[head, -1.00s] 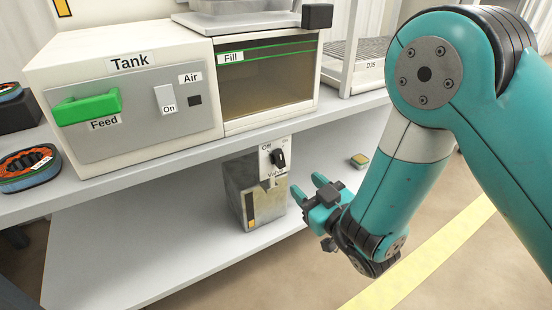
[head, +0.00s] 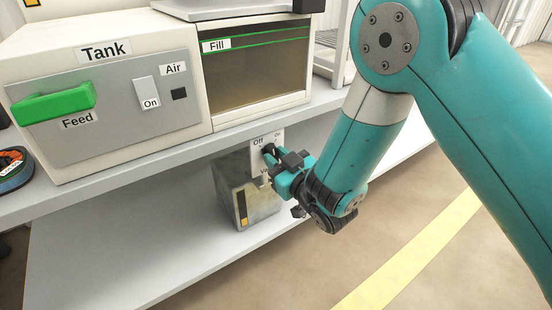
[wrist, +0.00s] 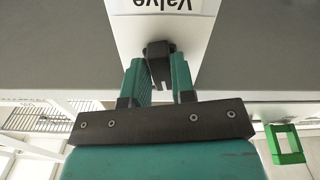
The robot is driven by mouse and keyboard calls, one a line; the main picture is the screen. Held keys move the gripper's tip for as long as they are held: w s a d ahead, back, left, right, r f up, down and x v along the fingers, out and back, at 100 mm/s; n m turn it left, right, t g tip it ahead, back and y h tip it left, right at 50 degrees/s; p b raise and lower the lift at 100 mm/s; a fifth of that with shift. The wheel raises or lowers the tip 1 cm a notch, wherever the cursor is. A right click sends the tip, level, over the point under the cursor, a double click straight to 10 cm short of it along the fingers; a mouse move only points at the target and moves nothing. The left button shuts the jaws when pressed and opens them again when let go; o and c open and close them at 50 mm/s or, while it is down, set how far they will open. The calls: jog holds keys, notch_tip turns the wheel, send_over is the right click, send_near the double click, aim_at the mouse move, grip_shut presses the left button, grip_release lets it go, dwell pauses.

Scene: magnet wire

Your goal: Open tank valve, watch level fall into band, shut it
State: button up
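The white tank (head: 107,27) has a fill window (head: 260,78) with two green lines near its top. Brownish contents show behind the glass, but I cannot make out a clear level line. My gripper (wrist: 158,70) has one finger on each side of the knob. Contact is unclear. In the head view my gripper (head: 273,160) partly covers the plate, and the knob's setting cannot be read.
A green feed handle (head: 55,102), an "On" switch (head: 147,93) and a dark air port (head: 179,94) are on the tank's front panel. The upper shelf edge (head: 120,186) runs just above the valve. The lower shelf left of the valve is clear.

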grip_shut()
jog(key=shift+f+n+b, duration=0.1)
jog(key=shift+n+b, duration=0.4)
jog(key=shift+n, duration=0.8)
jog(key=shift+n+b, duration=0.6)
jog(key=shift+n, duration=1.5)
jog(key=o, duration=0.5)
grip_release()
